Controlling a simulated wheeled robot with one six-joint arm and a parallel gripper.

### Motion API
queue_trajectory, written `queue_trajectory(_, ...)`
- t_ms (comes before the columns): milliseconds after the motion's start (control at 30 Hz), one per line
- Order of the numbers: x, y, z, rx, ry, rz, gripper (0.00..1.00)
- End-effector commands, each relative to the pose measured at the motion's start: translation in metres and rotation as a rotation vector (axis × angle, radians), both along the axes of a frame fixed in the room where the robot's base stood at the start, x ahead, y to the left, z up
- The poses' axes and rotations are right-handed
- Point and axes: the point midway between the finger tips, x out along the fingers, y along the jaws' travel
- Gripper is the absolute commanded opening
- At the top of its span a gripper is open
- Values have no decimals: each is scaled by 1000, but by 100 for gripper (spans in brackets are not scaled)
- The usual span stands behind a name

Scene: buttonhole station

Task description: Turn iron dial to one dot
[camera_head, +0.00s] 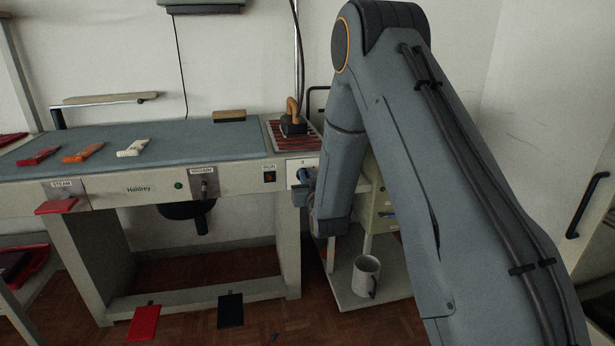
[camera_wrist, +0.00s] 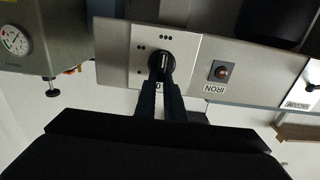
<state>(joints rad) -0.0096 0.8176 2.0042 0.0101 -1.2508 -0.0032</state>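The iron dial (camera_wrist: 163,62) is a round black knob with a pale line on its grip bar, on a light plate (camera_wrist: 141,32). In the wrist view the line runs nearly up and down. In the head view my gripper (camera_head: 302,186) is at the plate (camera_head: 293,168), hiding the dial.
The IRON switch (camera_wrist: 221,71) is beside the dial plate, with the VACUUM lever (camera_wrist: 309,87) beyond. A gauge (camera_wrist: 15,40) on a metal box is at the left. The iron (camera_head: 293,122) stands on its rest above. A mug (camera_head: 366,275) is on the low shelf.

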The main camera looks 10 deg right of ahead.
Motion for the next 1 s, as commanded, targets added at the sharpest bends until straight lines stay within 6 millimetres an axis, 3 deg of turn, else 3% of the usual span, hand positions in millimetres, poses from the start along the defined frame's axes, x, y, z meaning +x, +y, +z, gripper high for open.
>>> queue_trajectory(67,0,-8,0,0,0,-3,0)
queue_trajectory(467,0,0,0,-87,0,-3,0)
queue_trajectory(1000,0,10,-3,-555,-1,-2,0)
